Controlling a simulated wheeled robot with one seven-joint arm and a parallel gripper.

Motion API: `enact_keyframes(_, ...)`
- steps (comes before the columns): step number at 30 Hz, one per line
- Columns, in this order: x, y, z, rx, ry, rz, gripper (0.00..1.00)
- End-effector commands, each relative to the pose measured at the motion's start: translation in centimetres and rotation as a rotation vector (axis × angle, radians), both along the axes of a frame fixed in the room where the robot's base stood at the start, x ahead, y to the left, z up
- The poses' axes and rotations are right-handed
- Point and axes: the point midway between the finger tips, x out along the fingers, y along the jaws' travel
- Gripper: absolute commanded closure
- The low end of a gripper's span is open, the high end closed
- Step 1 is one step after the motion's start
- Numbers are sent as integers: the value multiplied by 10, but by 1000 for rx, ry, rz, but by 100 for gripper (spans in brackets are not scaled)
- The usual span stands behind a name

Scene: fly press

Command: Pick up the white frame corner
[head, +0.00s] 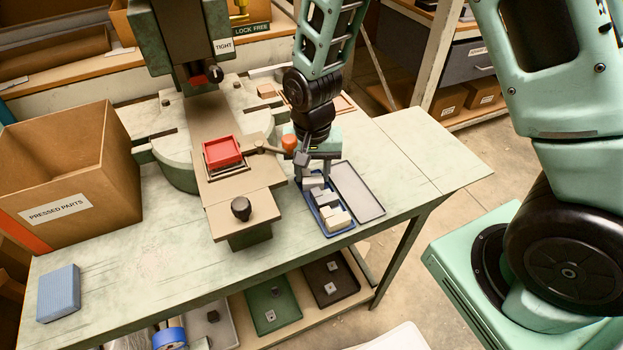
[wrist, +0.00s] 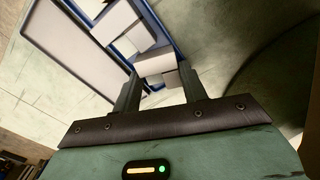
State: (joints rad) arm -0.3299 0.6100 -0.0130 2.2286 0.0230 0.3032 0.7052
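Several white and pale grey angular pieces lie in a narrow blue tray (head: 344,232) on the bench. A white piece (head: 337,219) is at the near end of the tray, and greyer ones lie farther back. I cannot tell for sure which is the white frame corner. My gripper (head: 311,174) points down at the far end of the tray. In the wrist view my gripper (wrist: 159,72) has its fingers apart, with a white piece (wrist: 156,63) just beyond and between the tips. I see no clear contact with it. Part of the tray is hidden behind the fingers.
An empty grey tray (head: 358,190) lies right beside the blue one. A cardboard box (head: 75,170) and blue block (head: 58,293) stand left. The bench's right end is clear.

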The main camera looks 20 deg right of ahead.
Motion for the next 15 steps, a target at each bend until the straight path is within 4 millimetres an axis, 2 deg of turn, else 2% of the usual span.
enact_keyframes(10,1,0,4,1,-3,0,80)
enact_keyframes(15,1,0,27,2,-5,0,80)
